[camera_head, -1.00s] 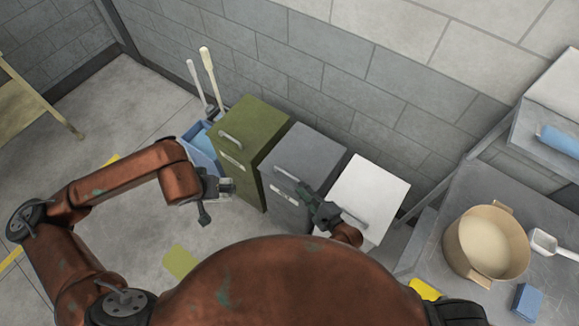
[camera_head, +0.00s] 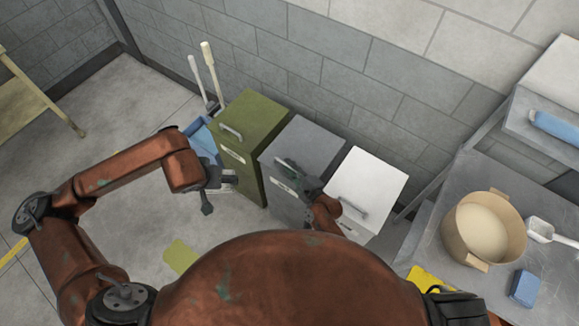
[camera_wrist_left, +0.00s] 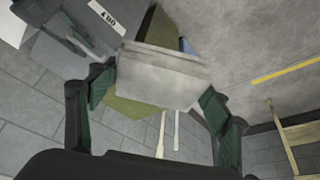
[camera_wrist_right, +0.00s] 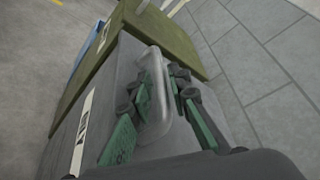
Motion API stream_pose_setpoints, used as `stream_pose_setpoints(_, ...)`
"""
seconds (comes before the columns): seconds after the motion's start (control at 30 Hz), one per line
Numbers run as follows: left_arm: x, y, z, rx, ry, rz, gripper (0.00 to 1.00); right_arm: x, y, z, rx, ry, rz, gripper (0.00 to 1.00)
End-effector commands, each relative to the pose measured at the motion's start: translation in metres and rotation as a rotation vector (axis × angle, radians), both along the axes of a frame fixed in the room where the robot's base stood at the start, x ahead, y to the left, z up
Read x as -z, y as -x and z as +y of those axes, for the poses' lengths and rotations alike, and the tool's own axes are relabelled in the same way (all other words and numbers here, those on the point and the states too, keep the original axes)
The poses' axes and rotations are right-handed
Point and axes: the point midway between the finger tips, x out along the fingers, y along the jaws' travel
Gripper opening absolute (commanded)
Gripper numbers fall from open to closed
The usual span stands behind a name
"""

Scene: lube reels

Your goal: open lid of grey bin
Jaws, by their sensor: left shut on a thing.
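The grey bin (camera_head: 310,142) stands between a green bin (camera_head: 250,115) and a white bin (camera_head: 372,182); its lid is shut. My right gripper (camera_head: 294,178) is at the bar handle on the grey bin's lid. In the right wrist view the open fingers (camera_wrist_right: 165,110) lie on either side of the handle (camera_wrist_right: 155,95), with visible gaps; contact is unclear. My left gripper (camera_head: 222,183) is left of the bins, in front of the green one. It is shut on a pale grey block (camera_wrist_left: 162,76), seen between its fingers in the left wrist view.
A blue container (camera_head: 200,138) with long-handled tools stands left of the green bin. A metal table (camera_head: 510,215) at the right bears a tan pot (camera_head: 485,228), a white scoop (camera_head: 540,231) and a blue block (camera_head: 524,288). A wall runs close behind the bins.

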Motion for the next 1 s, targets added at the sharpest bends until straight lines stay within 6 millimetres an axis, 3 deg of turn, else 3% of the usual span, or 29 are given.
stream_pose_setpoints(0.27,0.0002,-0.0005,0.0000,0.000,0.000,0.000,0.49,0.0005,-0.0002,0.0000,-0.001,0.000,0.001,0.00)
stream_pose_setpoints(0.83,-0.0003,-0.0002,0.0002,0.000,0.000,0.000,0.49,0.0002,0.0005,0.0012,-0.003,-0.001,0.002,0.00)
stream_pose_setpoints(1.0,-0.0087,-0.0001,0.0002,0.000,0.000,-0.002,0.49,-0.0072,-0.0001,0.0011,-0.003,-0.010,0.015,0.00)
